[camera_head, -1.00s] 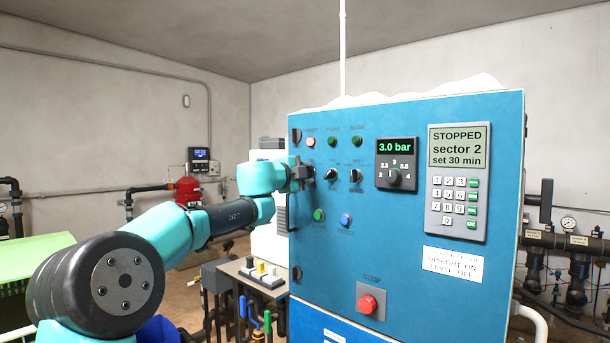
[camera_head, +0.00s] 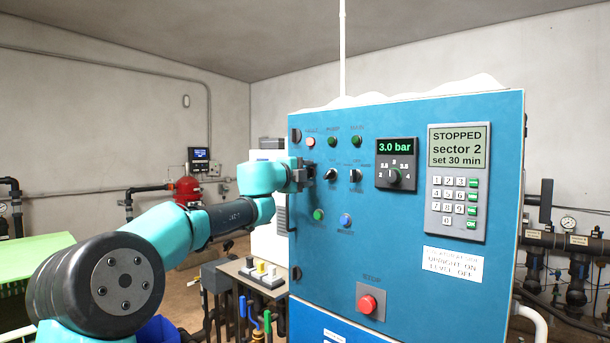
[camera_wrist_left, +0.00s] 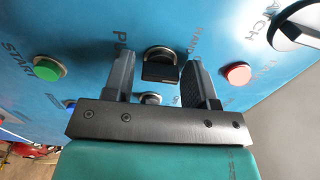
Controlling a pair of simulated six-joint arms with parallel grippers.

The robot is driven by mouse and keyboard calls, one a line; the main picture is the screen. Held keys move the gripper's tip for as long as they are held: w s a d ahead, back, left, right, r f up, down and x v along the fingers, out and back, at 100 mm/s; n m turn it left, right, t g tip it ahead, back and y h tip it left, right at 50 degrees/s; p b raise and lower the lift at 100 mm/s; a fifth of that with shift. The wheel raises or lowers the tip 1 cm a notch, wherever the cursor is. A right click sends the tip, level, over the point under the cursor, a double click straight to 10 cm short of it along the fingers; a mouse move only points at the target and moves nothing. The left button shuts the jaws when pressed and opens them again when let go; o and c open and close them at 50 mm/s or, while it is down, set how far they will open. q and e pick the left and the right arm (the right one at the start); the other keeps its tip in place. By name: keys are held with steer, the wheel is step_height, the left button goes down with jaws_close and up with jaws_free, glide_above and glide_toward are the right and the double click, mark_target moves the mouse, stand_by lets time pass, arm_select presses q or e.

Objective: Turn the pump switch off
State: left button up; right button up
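The pump switch (camera_head: 330,175) is a black selector knob on the blue cabinet front, left of a second similar selector (camera_head: 355,176). It also shows as a dark knob (camera_wrist_left: 160,66) in the left wrist view, beside a partly covered label starting "PU". Contact cannot be told. My right gripper is not in view.
A green button (camera_head: 319,214) and a blue button (camera_head: 345,221) sit below the switch, with lamps above, including a reddish one (camera_head: 310,142). A pressure dial (camera_head: 395,177), keypad panel (camera_head: 457,182) and red stop button (camera_head: 367,304) are to the right. The display reads STOPPED.

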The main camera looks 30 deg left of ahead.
arm_select(q)
steer(key=shift+o, duration=0.8)
steer(key=shift+s, duration=0.1)
steer(key=s+a, duration=0.3)
steer(key=s, duration=1.4)
